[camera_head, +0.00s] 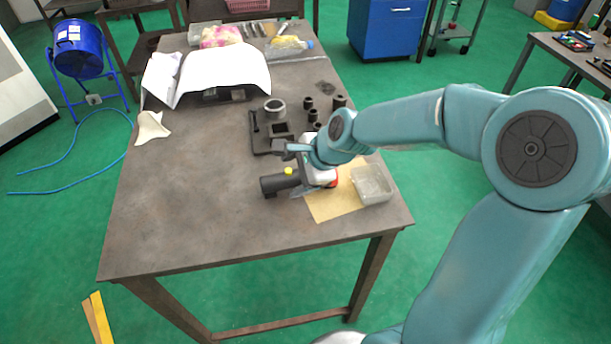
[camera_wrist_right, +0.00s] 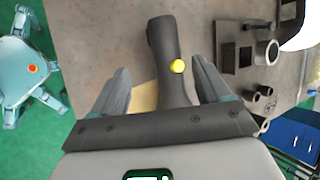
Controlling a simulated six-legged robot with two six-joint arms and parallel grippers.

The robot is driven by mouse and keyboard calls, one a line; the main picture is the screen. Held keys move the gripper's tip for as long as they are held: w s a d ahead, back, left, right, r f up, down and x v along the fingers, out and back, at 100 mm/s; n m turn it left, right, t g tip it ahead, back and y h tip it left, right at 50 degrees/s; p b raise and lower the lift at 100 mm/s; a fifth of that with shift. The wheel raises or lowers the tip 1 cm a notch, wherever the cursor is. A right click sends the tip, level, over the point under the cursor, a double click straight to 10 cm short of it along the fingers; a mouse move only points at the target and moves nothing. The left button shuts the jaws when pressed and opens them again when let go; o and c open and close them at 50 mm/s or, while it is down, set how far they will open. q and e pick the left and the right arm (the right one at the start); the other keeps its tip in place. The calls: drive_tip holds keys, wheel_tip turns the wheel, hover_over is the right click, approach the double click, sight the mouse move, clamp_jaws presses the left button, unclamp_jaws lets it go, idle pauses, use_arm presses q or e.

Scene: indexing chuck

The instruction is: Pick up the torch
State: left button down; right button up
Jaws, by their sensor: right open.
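The torch (camera_head: 280,183), a dark cylinder with a yellow button, lies on the table near its front right part. In the right wrist view the torch (camera_wrist_right: 163,45) runs lengthwise between the two fingers, its yellow button facing the camera. My right gripper (camera_head: 290,172) is over the torch in the head view, and in the wrist view the gripper (camera_wrist_right: 162,72) is open with one finger on each side. Whether a finger touches the torch I cannot tell. The torch's far right end is partly hidden by the gripper. My left gripper is not in view.
A clear plastic box (camera_head: 372,186) stands on a tan sheet (camera_head: 328,207) right of the torch. A dark fixture (camera_head: 261,139) and several dark cylindrical parts stand behind. A white curved cover (camera_head: 225,75) is farther back. The table's front left is clear.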

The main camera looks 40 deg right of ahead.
sight(279, 180)
drive_tip(key=x, duration=0.5)
drive_tip(key=w+x, duration=0.1)
drive_tip(key=x, duration=0.2)
drive_tip(key=shift+r, duration=0.2)
drive_tip(key=shift+s+r, duration=0.15)
drive_tip(key=shift+s, duration=0.15)
drive_tip(key=shift+s+r, duration=0.1)
drive_tip(key=c, duration=0.5)
drive_tip(key=shift+w+a, duration=0.1)
drive_tip(key=shift+w, duration=0.1)
drive_tip(key=c, duration=0.5)
